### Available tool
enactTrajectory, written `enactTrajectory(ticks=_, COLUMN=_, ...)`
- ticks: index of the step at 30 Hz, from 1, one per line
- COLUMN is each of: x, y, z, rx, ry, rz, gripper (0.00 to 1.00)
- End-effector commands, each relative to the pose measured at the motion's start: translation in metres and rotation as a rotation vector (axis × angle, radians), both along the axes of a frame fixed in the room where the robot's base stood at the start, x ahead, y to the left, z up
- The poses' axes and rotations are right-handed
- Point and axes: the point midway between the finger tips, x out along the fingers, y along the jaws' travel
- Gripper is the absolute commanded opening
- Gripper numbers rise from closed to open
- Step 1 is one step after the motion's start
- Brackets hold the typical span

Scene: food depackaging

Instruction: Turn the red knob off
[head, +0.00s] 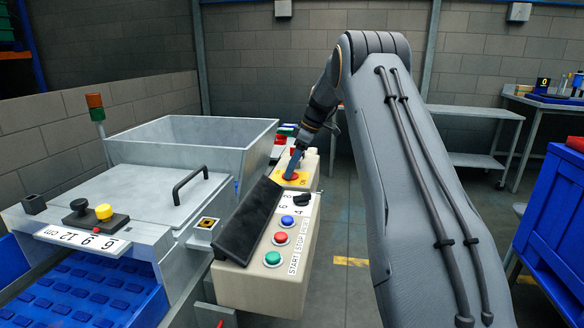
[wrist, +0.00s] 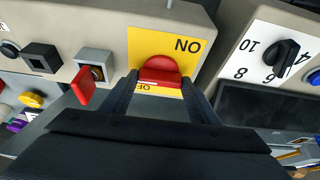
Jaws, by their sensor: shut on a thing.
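The red knob (wrist: 160,70) sits on a yellow plate (wrist: 190,38) in the wrist view, with "ON" above and the partly hidden letters "OF" below. My gripper (wrist: 158,85) is shut on the red knob, one finger on each side of it. In the head view my gripper (head: 294,160) reaches down to the yellow plate (head: 298,178) at the far end of the control panel. The red knob (head: 291,178) is small there and partly covered by the gripper. The lower part of the plate is hidden in the wrist view.
A black dial (wrist: 281,55) with numbers is right of the knob in the wrist view. A red lever (wrist: 82,86) on a grey block stands close on the left. In the head view, blue, red and green buttons (head: 281,238) and a dark screen (head: 248,220) lie nearer.

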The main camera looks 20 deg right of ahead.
Motion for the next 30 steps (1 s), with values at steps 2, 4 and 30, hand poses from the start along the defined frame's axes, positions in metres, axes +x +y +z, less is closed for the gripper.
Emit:
enactTrajectory(ticks=2, x=-0.001, y=-0.002, z=-0.001, rx=-0.002, ry=0.002, rz=0.000, gripper=0.32)
enactTrajectory(ticks=4, x=-0.001, y=-0.002, z=-0.001, rx=-0.002, ry=0.002, rz=0.000, gripper=0.32)
enactTrajectory(ticks=30, x=-0.012, y=-0.019, z=0.050, rx=-0.002, ry=-0.001, rz=-0.002, gripper=0.73)
